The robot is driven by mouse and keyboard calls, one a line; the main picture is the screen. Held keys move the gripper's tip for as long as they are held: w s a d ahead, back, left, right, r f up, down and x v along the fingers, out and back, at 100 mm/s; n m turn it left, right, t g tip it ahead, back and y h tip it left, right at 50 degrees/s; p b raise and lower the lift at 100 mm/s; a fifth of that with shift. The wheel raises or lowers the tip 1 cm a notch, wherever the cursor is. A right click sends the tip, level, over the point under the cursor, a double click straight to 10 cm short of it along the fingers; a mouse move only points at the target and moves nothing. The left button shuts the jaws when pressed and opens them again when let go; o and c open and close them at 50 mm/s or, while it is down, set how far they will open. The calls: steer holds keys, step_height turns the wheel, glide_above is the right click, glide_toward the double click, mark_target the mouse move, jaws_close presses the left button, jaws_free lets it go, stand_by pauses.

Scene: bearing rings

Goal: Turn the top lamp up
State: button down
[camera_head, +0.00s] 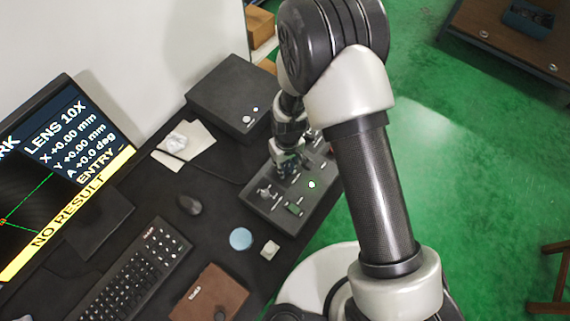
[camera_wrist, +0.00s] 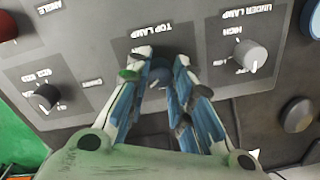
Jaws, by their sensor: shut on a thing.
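The grey control panel (camera_head: 270,213) lies on the dark desk. In the wrist view its lettering is upside down, and the TOP LAMP label (camera_wrist: 152,28) shows beyond my fingertips. My gripper (camera_wrist: 164,68) has its fingers on either side of the top lamp knob (camera_wrist: 160,73) and is shut on it. The fingers and their blue pads hide much of this knob, and its pointer cannot be made out. In the head view my gripper (camera_head: 287,163) is down at the panel's far part, partly hidden by my arm.
The under lamp knob (camera_wrist: 250,55) stands right of my fingers; another knob (camera_wrist: 47,96) and a red button (camera_wrist: 6,27) are left. In the head view, a black box (camera_head: 225,95) stands behind the panel. A mouse (camera_head: 189,204), keyboard (camera_head: 140,270) and monitor (camera_head: 60,170) are left.

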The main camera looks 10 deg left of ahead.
mark_target(286, 168)
steer(key=m+p, duration=0.1)
steer(key=m, duration=0.3)
steer(key=shift+m, duration=0.3)
steer(key=shift+m+p, duration=0.6)
steer(key=shift+m, duration=1.3)
steer(key=c, duration=1.4)
jaws_free()
steer(key=shift+o, duration=0.2)
steer(key=shift+r, duration=0.1)
step_height(286, 168, up, 12)
steer(key=shift+d, duration=0.2)
